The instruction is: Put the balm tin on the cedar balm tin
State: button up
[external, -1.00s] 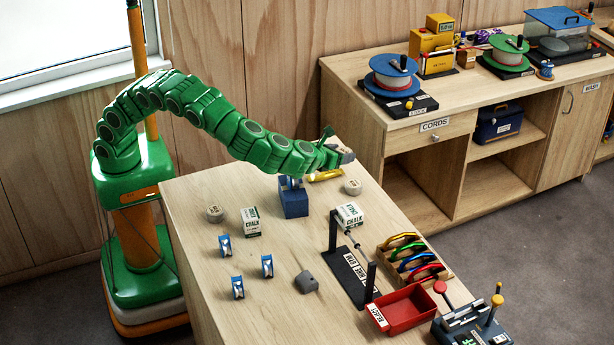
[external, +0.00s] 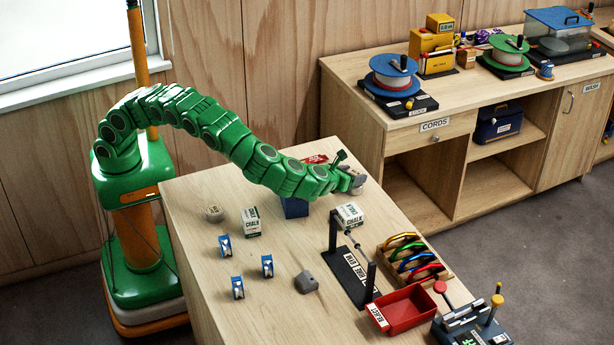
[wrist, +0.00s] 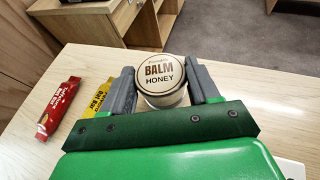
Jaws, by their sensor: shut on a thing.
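A round balm tin with a cream lid reading "BALM HONEY" (wrist: 164,72) is between the two grey fingers of my gripper (wrist: 160,82) in the wrist view. My gripper (external: 357,181) is shut on it, at the table's far right edge in the external view. There the arm and fingers mostly hide this tin. A second small round tin (external: 214,213) stands upright on the table at the left. Its label is too small to read, so I cannot tell whether it is the cedar balm tin.
A red bar (wrist: 59,108) and a yellow bar (wrist: 96,98) lie left of my gripper. A blue box (external: 294,209) is below my arm. A black rack (external: 350,275) is at right.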

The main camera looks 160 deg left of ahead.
jog(key=shift+f, duration=0.4)
jog(key=shift+f, duration=0.1)
jog(key=o, duration=1.1)
jog(key=v, duration=1.2)
jog(key=shift+s+r, duration=0.15)
jog(key=shift+r, duration=0.05)
